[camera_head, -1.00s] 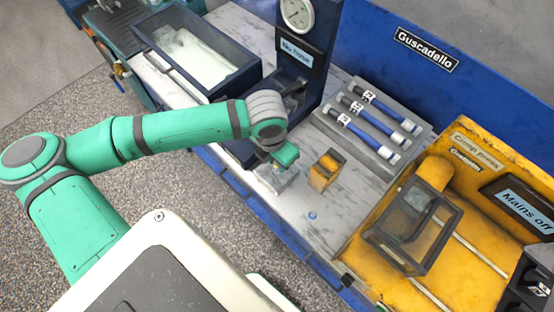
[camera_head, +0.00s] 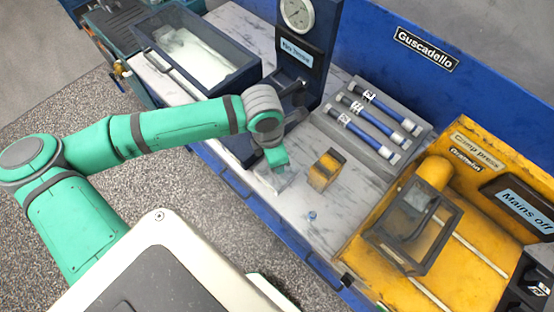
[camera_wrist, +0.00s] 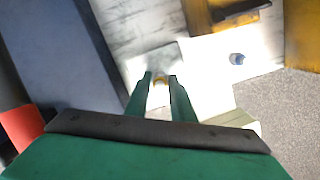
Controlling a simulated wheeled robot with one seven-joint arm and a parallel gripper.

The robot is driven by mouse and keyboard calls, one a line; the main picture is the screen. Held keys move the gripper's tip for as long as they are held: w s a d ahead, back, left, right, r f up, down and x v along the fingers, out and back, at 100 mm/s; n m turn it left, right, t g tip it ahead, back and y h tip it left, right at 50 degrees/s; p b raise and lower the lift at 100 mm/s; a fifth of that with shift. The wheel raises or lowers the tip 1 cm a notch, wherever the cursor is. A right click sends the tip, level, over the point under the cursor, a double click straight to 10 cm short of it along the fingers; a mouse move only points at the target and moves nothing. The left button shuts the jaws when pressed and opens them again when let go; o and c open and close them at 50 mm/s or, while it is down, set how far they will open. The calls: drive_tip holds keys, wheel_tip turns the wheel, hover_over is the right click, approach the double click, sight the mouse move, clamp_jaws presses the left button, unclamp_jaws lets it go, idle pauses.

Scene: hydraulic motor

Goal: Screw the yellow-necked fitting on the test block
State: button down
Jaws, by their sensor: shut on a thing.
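My gripper (camera_wrist: 162,78) points down at the bench. In the head view my gripper (camera_head: 274,168) is over a pale, clear-looking block (camera_head: 280,181) near the bench's front edge, possibly the test block. I cannot tell whether the held piece touches it.
A yellow block with a dark top (camera_head: 325,170) stands just right of my gripper. A small blue piece (camera_head: 312,216) lies on the bench. A rack of blue hoses (camera_head: 378,150), a dark gauge stand (camera_head: 296,52) and a yellow press (camera_head: 440,172) stand around it.

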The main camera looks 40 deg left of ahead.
drive_tip(key=m, duration=0.5)
drive_tip(key=shift+m+g, duration=0.3)
drive_tip(key=shift+m, duration=0.1)
drive_tip(key=shift+m, duration=0.4)
drive_tip(key=m, duration=0.5)
drive_tip(key=shift+f+g+h, duration=0.1)
drive_tip(key=shift+g+h, duration=0.2)
drive_tip(key=shift+m, duration=1.1)
drive_tip(key=m, duration=0.3)
drive_tip(key=shift+f+g, duration=0.1)
drive_tip(key=shift+g, duration=0.2)
drive_tip(key=shift+m, duration=0.3)
